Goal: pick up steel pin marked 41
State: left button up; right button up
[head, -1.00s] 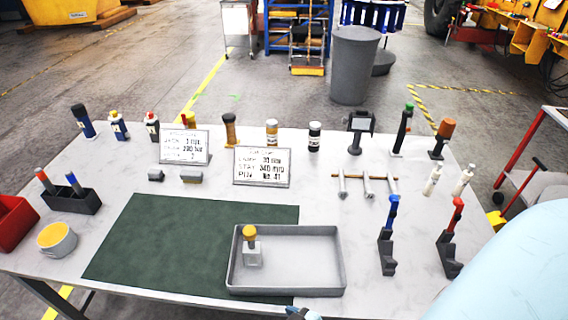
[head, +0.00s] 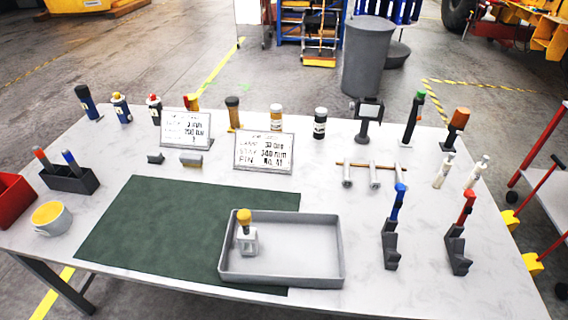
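Three steel pins, the left one (head: 347,176), the middle one (head: 374,177) and the right one (head: 400,178), are by a thin wooden bar (head: 360,164) on the right half of the table. They are pale grey cylinders. No number is readable on any of them. A sign card (head: 264,152) on the table carries a line that seems to read "PIN No. 41". Neither of my grippers is in view.
A grey tray (head: 312,280) holding a yellow-capped bottle (head: 246,235) lies partly on the green mat (head: 170,230). Blue-topped (head: 398,205) and red-topped (head: 466,210) tools stand upright right of the tray. Bottles and another card (head: 186,130) line the back.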

aim_at(399, 169)
jog(key=z, duration=0.8)
